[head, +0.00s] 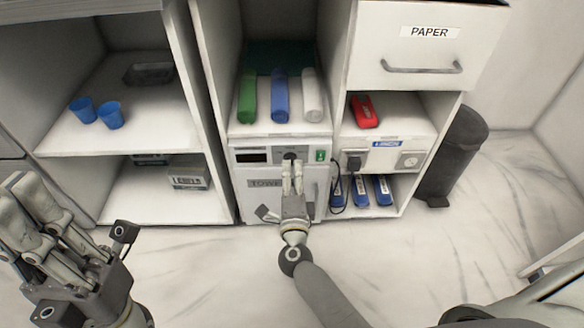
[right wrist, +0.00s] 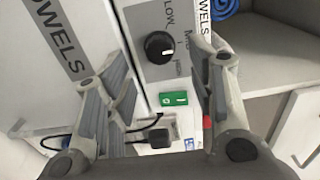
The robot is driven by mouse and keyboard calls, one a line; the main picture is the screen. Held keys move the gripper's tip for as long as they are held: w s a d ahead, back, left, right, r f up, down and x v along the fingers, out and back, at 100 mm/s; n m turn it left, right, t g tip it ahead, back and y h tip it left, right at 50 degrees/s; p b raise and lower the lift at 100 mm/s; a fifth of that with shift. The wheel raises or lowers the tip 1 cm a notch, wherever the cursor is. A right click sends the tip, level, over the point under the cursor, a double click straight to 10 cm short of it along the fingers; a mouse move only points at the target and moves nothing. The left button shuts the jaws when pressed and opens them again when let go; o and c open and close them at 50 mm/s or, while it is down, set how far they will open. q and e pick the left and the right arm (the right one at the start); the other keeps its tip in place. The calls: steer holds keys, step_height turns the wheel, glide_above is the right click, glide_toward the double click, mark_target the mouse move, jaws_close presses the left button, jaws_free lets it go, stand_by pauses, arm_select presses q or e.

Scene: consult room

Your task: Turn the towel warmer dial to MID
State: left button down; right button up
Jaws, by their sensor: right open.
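The white towel warmer (head: 241,181) stands in the middle bay, its front partly covered by my right gripper. Its round black dial (right wrist: 159,47) shows clearly in the right wrist view, with LOW, MID and HIGH printed beside it. The white pointer mark faces right, roughly toward MID or HIGH; I cannot tell exactly which. My right gripper (head: 292,166) is in front of the dial panel, open and empty. In the right wrist view its fingers (right wrist: 165,88) are spread, with the dial beyond the gap between them. My left gripper (head: 25,190) is at the lower left, open and empty, away from the warmer.
A green switch (head: 320,155) is right of the dial. Rolled green, blue and white towels (head: 280,97) lie above the warmer. An outlet panel with a black plug (head: 354,160) is at its right. Blue cups (head: 97,112) stand on the left shelf. A dark bin (head: 455,155) is at right.

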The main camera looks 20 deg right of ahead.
steer(key=v, duration=0.8)
steer(key=shift+s, duration=0.25)
